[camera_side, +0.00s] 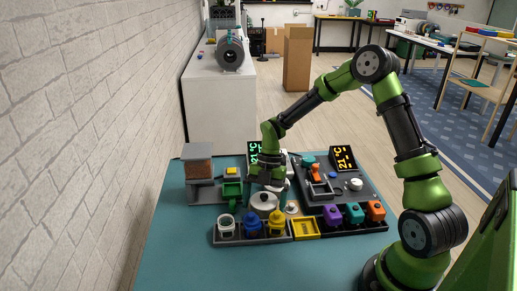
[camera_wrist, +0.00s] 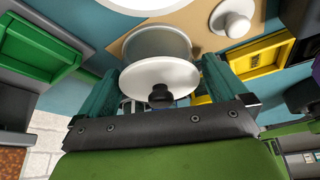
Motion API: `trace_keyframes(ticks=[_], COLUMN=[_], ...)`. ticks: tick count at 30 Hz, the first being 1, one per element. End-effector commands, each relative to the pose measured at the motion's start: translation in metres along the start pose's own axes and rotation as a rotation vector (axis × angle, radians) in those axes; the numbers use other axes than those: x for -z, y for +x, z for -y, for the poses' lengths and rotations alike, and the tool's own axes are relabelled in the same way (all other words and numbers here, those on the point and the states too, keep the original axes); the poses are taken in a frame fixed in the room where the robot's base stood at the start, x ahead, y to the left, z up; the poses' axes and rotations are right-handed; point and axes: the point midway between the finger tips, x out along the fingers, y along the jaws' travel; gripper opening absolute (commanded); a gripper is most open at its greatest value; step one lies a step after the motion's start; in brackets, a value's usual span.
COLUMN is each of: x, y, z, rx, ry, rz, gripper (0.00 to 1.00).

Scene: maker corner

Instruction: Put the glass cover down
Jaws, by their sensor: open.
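A pale round lid with a dark knob (camera_wrist: 160,75) sits on a grey round vessel (camera_wrist: 157,42) in the wrist view. The pale round shape under my gripper in the side view (camera_side: 264,204) appears to be the same vessel. No clearly transparent glass cover shows, so I cannot tell whether this lid is it. My gripper (camera_side: 266,184) is low over the work table. In the wrist view my gripper (camera_wrist: 163,88) is open, with one teal finger on each side of the lid. Whether the fingers touch it is not clear.
A rack (camera_side: 252,241) with white, blue and yellow pots is in front, beside a yellow tray (camera_side: 305,228). A green bin (camera_side: 231,189) is left. The table's front left (camera_side: 180,260) is clear.

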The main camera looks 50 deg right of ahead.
Motion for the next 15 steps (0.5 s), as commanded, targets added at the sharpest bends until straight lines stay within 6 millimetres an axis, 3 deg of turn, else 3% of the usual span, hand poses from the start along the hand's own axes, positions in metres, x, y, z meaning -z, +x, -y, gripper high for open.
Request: trace_keyframes(ticks=[5, 15], x=[-0.001, -0.001], y=[-0.025, -0.096], z=[-0.001, 0.0], rx=[-0.005, -0.004], ry=[0.003, 0.001], rz=[0.004, 0.003], gripper=[1.0, 1.0])
